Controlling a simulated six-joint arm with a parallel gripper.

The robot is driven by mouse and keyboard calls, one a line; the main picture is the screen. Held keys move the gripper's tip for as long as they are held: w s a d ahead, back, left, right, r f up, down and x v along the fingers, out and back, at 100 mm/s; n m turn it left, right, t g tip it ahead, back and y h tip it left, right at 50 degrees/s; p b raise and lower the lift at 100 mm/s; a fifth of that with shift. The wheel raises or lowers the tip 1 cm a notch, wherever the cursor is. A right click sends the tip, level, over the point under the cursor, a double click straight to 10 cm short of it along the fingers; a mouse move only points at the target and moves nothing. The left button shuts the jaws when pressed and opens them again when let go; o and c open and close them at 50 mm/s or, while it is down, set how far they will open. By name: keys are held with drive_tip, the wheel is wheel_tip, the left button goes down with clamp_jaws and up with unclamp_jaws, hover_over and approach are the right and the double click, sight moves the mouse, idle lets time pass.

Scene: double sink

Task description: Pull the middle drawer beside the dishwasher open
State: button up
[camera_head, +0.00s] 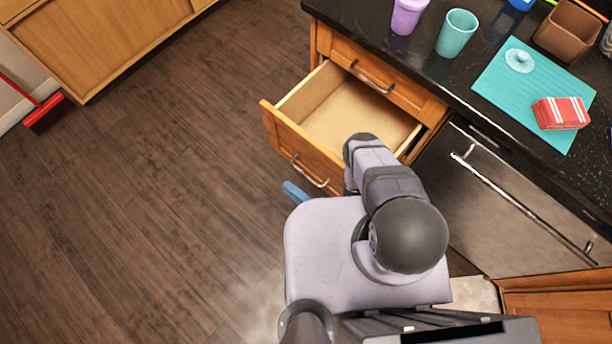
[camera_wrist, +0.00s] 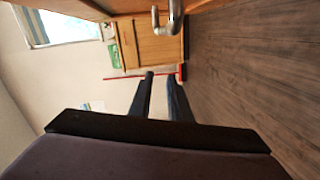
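The open drawer (camera_head: 285,140) is a wooden drawer just below the top drawer and left of the dishwasher (camera_head: 500,200). It stands pulled well out, and its pale inside looks empty. Its metal handle (camera_head: 310,172) is on the front panel; a metal handle also shows at the top edge of the wrist view (camera_wrist: 172,18). My gripper (camera_wrist: 160,76) has its two dark fingers apart with nothing between them. The handle appears above the fingertips in the wrist view, not between them. In the head view my arm hides most of the gripper and the drawer's right front corner.
The closed top drawer (camera_head: 385,75) is above. The black counter (camera_head: 470,75) holds a purple cup (camera_head: 408,15), a teal cup (camera_head: 456,33) and a teal board (camera_head: 505,85). Wooden floor (camera_head: 170,190) lies clear to the left, with a red broom (camera_head: 43,112) farther off.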

drive_tip(key=s+a+f+n+g+y+b, duration=0.1)
drive_tip(key=a+f+n+g+y+b, duration=0.3)
drive_tip(key=a+n+b, duration=0.55)
drive_tip(key=w+a+m+t+h+b, duration=0.2)
drive_tip(key=w+m+t+h+b, duration=0.2)
drive_tip(key=w+t+h+b, duration=0.9)
drive_tip(key=m+g+h+b, duration=0.65)
drive_tip(key=m+h, duration=0.95)
drive_tip(key=m, duration=0.5)
approach(306, 175)
drive_tip(key=x, duration=0.3)
drive_tip(key=shift+n, duration=0.25)
drive_tip(key=shift+f+p+x, duration=0.15)
drive_tip(key=shift+p+x, duration=0.05)
drive_tip(key=shift+x, duration=1.55)
drive_tip(key=shift+f+p+x, duration=0.15)
drive_tip(key=shift+p+x, duration=0.05)
drive_tip(key=shift+x, duration=1.55)
drive_tip(key=shift+w, duration=0.1)
